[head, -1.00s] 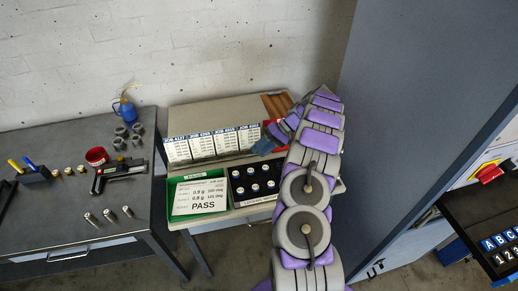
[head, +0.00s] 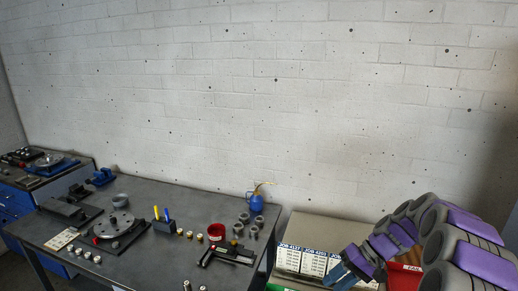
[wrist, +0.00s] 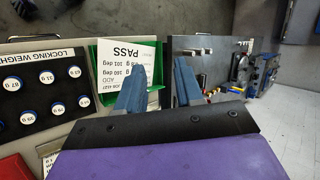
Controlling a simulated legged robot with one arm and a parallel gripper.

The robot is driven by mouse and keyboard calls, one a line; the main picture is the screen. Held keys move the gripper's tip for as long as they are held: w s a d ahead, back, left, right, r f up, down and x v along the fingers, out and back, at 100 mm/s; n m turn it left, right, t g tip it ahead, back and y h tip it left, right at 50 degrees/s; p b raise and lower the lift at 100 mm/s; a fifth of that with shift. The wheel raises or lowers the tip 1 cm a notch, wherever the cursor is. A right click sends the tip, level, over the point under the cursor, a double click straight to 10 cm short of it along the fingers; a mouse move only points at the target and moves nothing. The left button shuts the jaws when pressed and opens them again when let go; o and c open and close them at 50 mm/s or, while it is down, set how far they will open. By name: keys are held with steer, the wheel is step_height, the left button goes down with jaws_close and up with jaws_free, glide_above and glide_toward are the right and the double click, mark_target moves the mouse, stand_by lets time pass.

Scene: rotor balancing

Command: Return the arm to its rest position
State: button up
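My arm (head: 470,262), purple and grey, is bent at the lower right of the head view. My gripper (head: 352,268) is at its lower end there, in front of the row of job cards (head: 300,261). In the wrist view the two blue fingers of my gripper (wrist: 158,85) stand apart with nothing held between them. Behind them are the white PASS card (wrist: 117,58) and a green bin (wrist: 153,98), partly hidden by a finger. My gripper looks clear of both.
A dark workbench (head: 160,200) along the wall holds a rotor fixture (head: 115,224), a red cup (head: 216,232) and a blue oil can (head: 256,203). A red bin (head: 404,278) is beside my arm. A locking weights tray (wrist: 42,90) shows in the wrist view.

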steer(key=s+a+r+n+g+h, duration=0.1)
steer(key=s+a+r+h, duration=0.15)
steer(key=s+a, duration=0.4)
steer(key=s+a+r+h, duration=0.2)
steer(key=s+a+r, duration=0.15)
steer(key=s, duration=0.65)
steer(key=s+d+h, duration=0.2)
steer(key=s+h, duration=0.2)
steer(key=s, duration=1.4)
steer(key=shift+d+f, duration=0.35)
steer(key=shift+d, duration=0.05)
